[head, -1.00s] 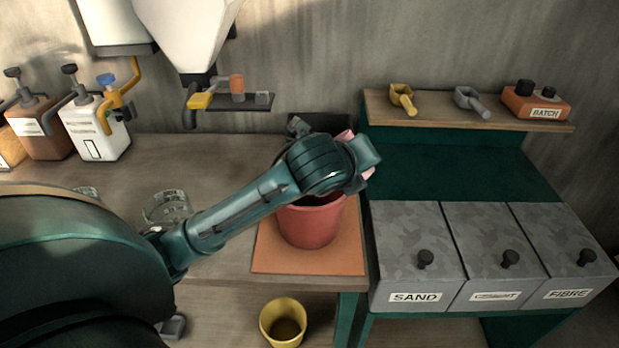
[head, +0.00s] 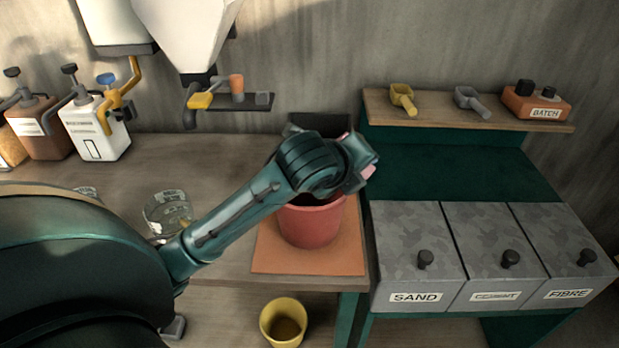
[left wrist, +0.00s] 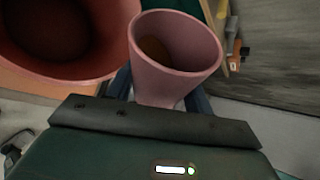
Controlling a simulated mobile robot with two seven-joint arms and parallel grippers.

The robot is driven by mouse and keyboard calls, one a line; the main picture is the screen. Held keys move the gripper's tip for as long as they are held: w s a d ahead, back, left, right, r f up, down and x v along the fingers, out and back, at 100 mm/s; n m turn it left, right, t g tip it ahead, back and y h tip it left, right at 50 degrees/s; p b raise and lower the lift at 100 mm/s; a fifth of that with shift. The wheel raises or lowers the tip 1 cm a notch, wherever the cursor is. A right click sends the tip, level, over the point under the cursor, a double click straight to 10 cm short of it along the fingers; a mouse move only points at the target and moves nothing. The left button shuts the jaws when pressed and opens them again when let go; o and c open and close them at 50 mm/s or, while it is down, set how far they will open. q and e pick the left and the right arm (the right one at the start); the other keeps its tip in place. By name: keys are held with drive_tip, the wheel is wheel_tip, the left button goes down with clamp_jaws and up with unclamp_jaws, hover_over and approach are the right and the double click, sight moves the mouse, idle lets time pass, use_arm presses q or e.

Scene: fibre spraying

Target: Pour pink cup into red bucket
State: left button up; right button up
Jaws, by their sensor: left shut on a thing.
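The red bucket (head: 312,224) stands on an orange mat (head: 285,260) at the bench's right end. My left arm crosses in front of its upper part. In the left wrist view the bucket (left wrist: 85,72) is beside the pink cup (left wrist: 172,80), at upper left. My left gripper (left wrist: 160,101) is shut on the cup, which has something brownish inside. In the head view only small pink bits of the cup (head: 369,171) show past my wrist, above and behind the bucket's right rim. My left gripper's fingers are hidden there. My right gripper is not in view.
A yellow bucket (head: 283,322) is below the bench front. A clear beaker (head: 167,213) stands left of my forearm. Lidded bins (head: 415,245) and a shelf (head: 440,110) with scoops are at right. Pump bottles (head: 93,130) stand at left.

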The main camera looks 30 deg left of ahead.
use_arm(q)
drive_tip(key=shift+f+n+h, duration=0.35)
drive_tip(key=shift+n+h, duration=0.15)
drive_tip(key=shift+h, duration=0.3)
idle(0.5)
drive_tip(key=shift+r+n+h, duration=0.5)
drive_tip(key=shift+r+h, duration=0.05)
drive_tip(key=shift+h, duration=0.05)
idle(0.8)
drive_tip(key=shift+a+f+n+h, duration=0.3)
drive_tip(key=shift+a+n+h, duration=0.1)
drive_tip(key=shift+a, duration=0.45)
idle(0.4)
drive_tip(key=shift+a+r+n+t+h, duration=0.2)
drive_tip(key=shift+r+n+t+h, duration=0.1)
drive_tip(key=shift+h, duration=0.1)
idle(0.4)
drive_tip(key=shift+d+f, duration=0.2)
drive_tip(key=shift+f, duration=0.1)
drive_tip(key=shift+d+r+m+y, duration=0.5)
drive_tip(key=shift+d+m+y, duration=0.2)
drive_tip(key=shift+d, duration=0.15)
drive_tip(key=shift+d+f+m+y, duration=0.1)
drive_tip(key=shift+f+m+y, duration=0.2)
drive_tip(key=shift+f+y, duration=0.2)
